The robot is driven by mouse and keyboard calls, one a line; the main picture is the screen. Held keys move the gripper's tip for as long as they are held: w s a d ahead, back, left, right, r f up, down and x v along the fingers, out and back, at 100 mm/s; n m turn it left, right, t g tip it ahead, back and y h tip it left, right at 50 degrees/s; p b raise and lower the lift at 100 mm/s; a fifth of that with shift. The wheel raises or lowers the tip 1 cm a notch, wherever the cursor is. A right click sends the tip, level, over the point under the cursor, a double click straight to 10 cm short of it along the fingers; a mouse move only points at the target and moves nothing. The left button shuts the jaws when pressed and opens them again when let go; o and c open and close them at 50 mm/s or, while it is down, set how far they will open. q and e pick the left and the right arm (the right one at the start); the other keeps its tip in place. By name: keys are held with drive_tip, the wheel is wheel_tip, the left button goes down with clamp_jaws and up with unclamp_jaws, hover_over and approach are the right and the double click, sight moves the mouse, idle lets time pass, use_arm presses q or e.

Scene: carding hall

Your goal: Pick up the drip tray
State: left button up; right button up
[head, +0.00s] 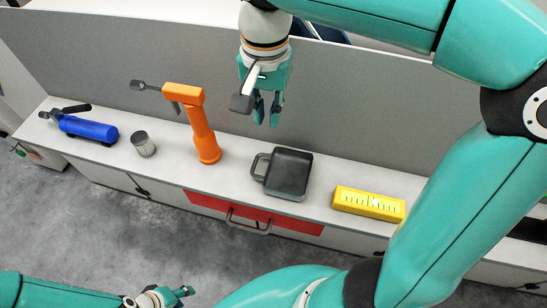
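The drip tray (288,175) is a dark grey, shallow square pan with a loop handle on its left side. It lies on the light grey cabinet top, right of the middle of the row of objects. My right gripper (267,116) hangs pointing down above and behind the tray in the picture, apart from it. Its fingers are spread with nothing between them. My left gripper (182,291) is low in the picture, in front of the cabinet and away from the tray. It is small and seen side-on, so its opening is unclear.
On the cabinet top (232,176) stand a blue cylinder tool (90,130), a ribbed grey cup (143,144), an orange tool (203,130) and a yellow gauge block (369,203). A grey panel (340,100) rises behind. A red drawer (285,223) with a handle is in front.

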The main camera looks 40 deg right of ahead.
sight(280, 171)
wheel_tip(280, 171, down, 16)
drive_tip(key=shift+d+f+b, duration=0.15)
drive_tip(key=shift+b, duration=0.45)
clamp_jaws()
